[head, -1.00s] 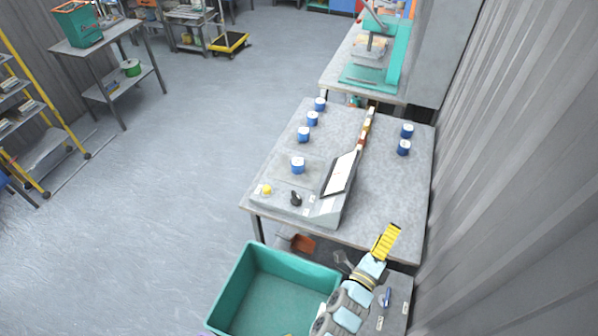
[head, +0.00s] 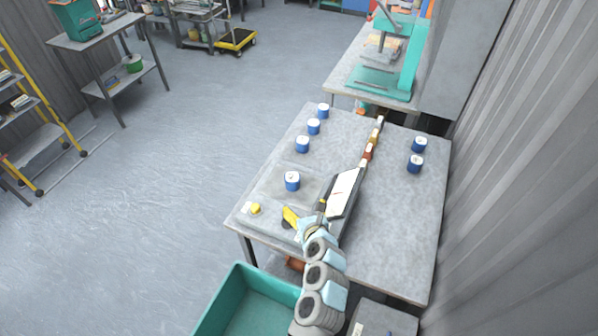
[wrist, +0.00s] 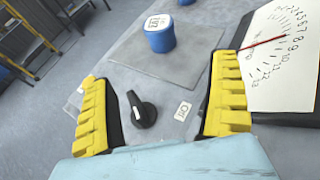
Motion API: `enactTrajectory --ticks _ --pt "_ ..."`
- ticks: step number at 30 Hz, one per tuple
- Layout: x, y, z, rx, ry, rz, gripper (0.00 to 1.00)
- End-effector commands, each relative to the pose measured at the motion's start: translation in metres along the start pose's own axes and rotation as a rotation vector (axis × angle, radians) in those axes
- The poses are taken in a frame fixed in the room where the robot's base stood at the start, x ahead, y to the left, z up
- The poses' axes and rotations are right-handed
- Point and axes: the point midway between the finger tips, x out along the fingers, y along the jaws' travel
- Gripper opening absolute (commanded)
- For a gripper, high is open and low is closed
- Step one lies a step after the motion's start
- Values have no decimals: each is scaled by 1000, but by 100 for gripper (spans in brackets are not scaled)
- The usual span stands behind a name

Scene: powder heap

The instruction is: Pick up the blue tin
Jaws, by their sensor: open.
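A blue tin (head: 292,181) with a white lid stands upright on a flat square plate at the front left of the grey table. It also shows in the wrist view (wrist: 160,38), top centre, ahead of my fingers. My gripper (head: 306,210) has yellow ribbed fingers and is open and empty, just in front of the tin and slightly to its right. In the wrist view the fingers (wrist: 160,78) are spread, with a black knob (wrist: 142,112) between them. More blue tins stand in a row behind at left (head: 302,145), and two at the right (head: 416,164).
A yellow button (head: 255,209) is at the front left. A teal bin (head: 228,300) sits below the front edge. The table's right side is mostly clear.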

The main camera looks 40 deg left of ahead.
Motion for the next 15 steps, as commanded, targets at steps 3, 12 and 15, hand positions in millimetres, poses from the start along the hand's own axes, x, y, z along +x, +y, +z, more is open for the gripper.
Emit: enactTrajectory --ticks 3,12,15 --pt "6 2 -1 3 4 7 91" --pt "38 2 0 -1 4 6 91" --pt "48 2 0 1 2 5 91"
